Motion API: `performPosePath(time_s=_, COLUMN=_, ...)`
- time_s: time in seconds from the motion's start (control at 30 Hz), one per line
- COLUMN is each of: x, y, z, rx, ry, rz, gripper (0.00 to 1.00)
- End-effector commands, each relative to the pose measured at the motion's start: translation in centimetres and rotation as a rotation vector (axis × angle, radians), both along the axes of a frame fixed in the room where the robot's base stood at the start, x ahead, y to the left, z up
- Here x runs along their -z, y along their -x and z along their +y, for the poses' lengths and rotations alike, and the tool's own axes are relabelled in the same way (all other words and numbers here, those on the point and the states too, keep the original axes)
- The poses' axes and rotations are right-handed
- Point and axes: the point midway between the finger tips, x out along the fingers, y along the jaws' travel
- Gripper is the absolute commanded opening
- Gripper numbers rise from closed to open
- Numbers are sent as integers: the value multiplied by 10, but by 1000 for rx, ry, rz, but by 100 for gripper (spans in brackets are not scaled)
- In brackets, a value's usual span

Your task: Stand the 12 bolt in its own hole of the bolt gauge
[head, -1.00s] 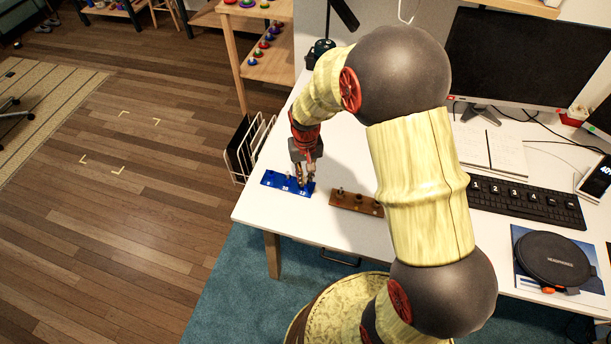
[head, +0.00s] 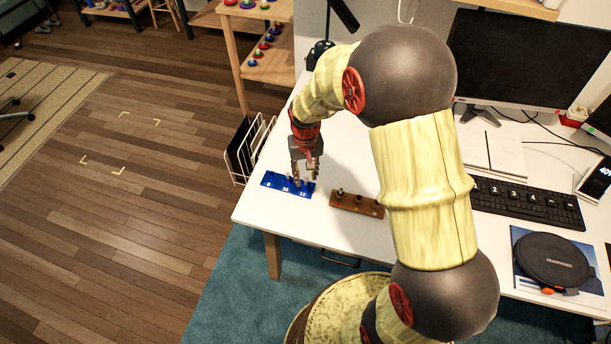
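The blue bolt gauge (head: 272,180) lies on the white desk near its left edge, its row of numbers facing the front, with 12 at the right end. Small grey bolts stand on it; one (head: 303,182) is upright near the 12, below my gripper. My gripper (head: 304,174) is above the right half of the gauge. Its two fingers look spread, with nothing clearly held between them. The bolt's depth in the hole is too small to tell.
A wire rack (head: 250,150) with dark folders is at the desk's left edge. A keyboard (head: 525,203) and headphone case (head: 553,260) lie farther right.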

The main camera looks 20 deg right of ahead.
Motion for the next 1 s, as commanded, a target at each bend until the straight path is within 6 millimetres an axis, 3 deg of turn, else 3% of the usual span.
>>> performPosePath(time_s=0.3, x=-70, y=-1, z=0, rx=0, ry=0, rz=-4, gripper=32)
performPosePath(time_s=0.73, x=-123, y=4, z=0, rx=-4, ry=0, rz=-22, gripper=32)
performPosePath(time_s=0.87, x=-170, y=22, z=0, rx=-19, ry=2, rz=-86, gripper=32)
performPosePath(time_s=1.0, x=-231, y=61, z=0, rx=-44, ry=5, rz=-186, gripper=32)
